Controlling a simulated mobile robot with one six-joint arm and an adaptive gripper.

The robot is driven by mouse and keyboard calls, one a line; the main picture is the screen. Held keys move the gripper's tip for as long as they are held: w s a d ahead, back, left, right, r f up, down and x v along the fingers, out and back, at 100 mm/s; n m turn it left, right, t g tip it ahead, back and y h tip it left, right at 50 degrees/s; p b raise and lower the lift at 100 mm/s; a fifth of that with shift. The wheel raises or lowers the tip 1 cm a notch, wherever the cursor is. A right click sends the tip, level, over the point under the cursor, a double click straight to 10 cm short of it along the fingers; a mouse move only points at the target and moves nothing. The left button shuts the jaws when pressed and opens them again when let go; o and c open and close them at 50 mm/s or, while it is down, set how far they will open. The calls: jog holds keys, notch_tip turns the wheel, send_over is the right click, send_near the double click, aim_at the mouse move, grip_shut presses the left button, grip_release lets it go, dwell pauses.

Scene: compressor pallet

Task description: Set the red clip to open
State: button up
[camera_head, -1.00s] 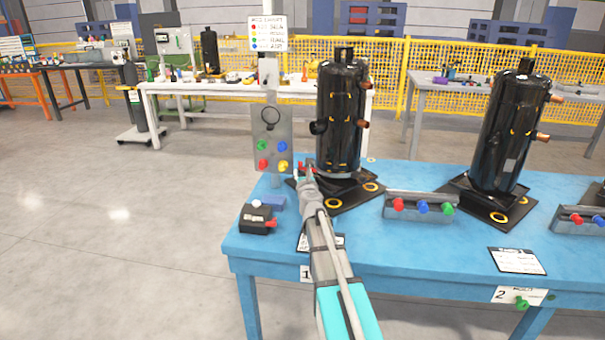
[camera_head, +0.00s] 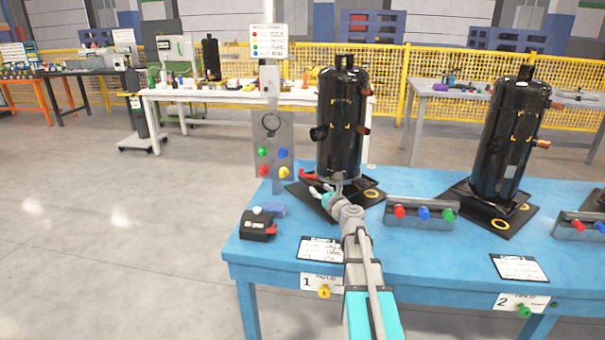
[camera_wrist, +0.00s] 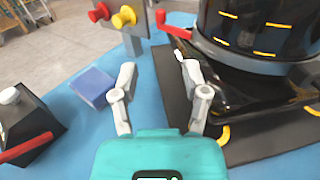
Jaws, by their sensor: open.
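The red clip (camera_head: 308,174) is a small red lever at the left rear of the left compressor's (camera_head: 342,125) black base. In the wrist view the red clip (camera_wrist: 173,27) points up and left beside the black cylinder, beyond my fingers. My gripper (camera_head: 326,187) is over the front left of that base, nearer the table's front than the clip. In the wrist view my gripper (camera_wrist: 156,72) has its fingers spread, with nothing between them. It is apart from the clip. The clip's lower end is partly hidden at the cylinder's foot.
A grey panel (camera_head: 287,140) with coloured knobs stands behind left. A black box with a red lever (camera_head: 257,226) and a blue block (camera_head: 272,209) lie left on the blue table (camera_head: 400,255). A knob block (camera_head: 421,210) and a second compressor (camera_head: 505,135) stand right.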

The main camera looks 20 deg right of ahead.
aim_at(302, 172)
jog(key=w, duration=1.3)
jog(key=shift+w+a, duration=0.1)
jog(key=shift+w, duration=0.3)
grip_shut()
